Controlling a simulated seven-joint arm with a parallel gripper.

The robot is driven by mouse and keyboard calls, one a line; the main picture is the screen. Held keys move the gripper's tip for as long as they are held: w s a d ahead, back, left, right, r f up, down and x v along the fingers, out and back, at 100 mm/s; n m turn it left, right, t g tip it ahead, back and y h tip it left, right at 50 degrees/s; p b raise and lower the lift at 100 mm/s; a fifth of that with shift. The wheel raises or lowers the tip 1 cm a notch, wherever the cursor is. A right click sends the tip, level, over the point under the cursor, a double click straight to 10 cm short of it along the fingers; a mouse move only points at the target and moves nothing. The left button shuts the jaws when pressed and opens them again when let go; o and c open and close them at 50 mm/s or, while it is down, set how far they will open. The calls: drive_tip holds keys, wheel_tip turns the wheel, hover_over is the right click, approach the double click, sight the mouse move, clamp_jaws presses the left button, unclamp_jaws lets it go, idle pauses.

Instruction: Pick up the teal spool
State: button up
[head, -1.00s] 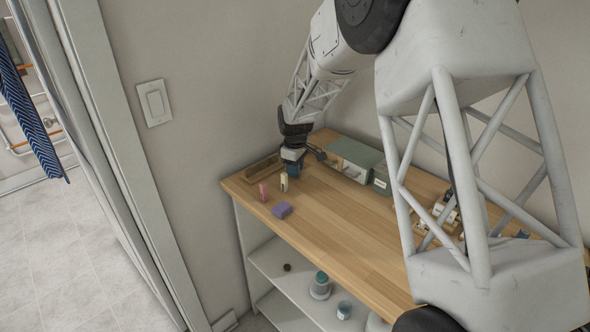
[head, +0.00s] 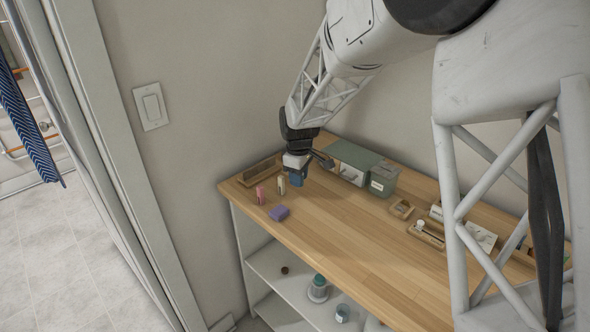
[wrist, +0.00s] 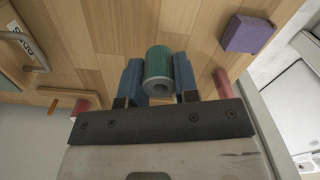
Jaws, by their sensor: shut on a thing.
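The teal spool (wrist: 158,60) is between the two blue fingers of my gripper (wrist: 158,80) in the wrist view, with its pale end and dark central hole facing the camera. The fingers touch its two sides, and my gripper is shut on it.
A pink piece (head: 260,195) and a purple block (head: 279,213) stand left of my gripper. A wooden tray (head: 262,172) lies behind. A green-topped box (head: 352,155) is close on the right. The front middle of the tabletop (head: 345,240) is clear.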

drive_tip(key=shift+s+d+r, duration=0.1)
drive_tip(key=shift+s+d, duration=0.15)
drive_tip(key=shift+s, duration=0.9)
drive_tip(key=shift+s+d+r, duration=0.15)
drive_tip(key=shift+s+d, duration=0.15)
drive_tip(key=shift+s, duration=0.85)
drive_tip(key=shift+s+d+r, duration=0.1)
drive_tip(key=shift+s+d, duration=0.15)
drive_tip(key=shift+s, duration=0.9)
drive_tip(key=shift+w, duration=0.1)
drive_tip(key=shift+n, duration=0.4)
drive_tip(key=w+r, duration=0.1)
drive_tip(key=w, duration=0.9)
drive_tip(key=w+r, duration=0.2)
drive_tip(key=w, duration=0.9)
drive_tip(key=w+r, duration=0.1)
drive_tip(key=w, duration=1)
drive_tip(key=shift+w+d+r, duration=0.15)
drive_tip(key=shift+w+d, duration=0.1)
drive_tip(key=shift+d, duration=0.05)
drive_tip(key=shift+f, duration=0.2)
drive_tip(key=shift+f, duration=1.65)
drive_tip(key=shift+f, duration=0.7)
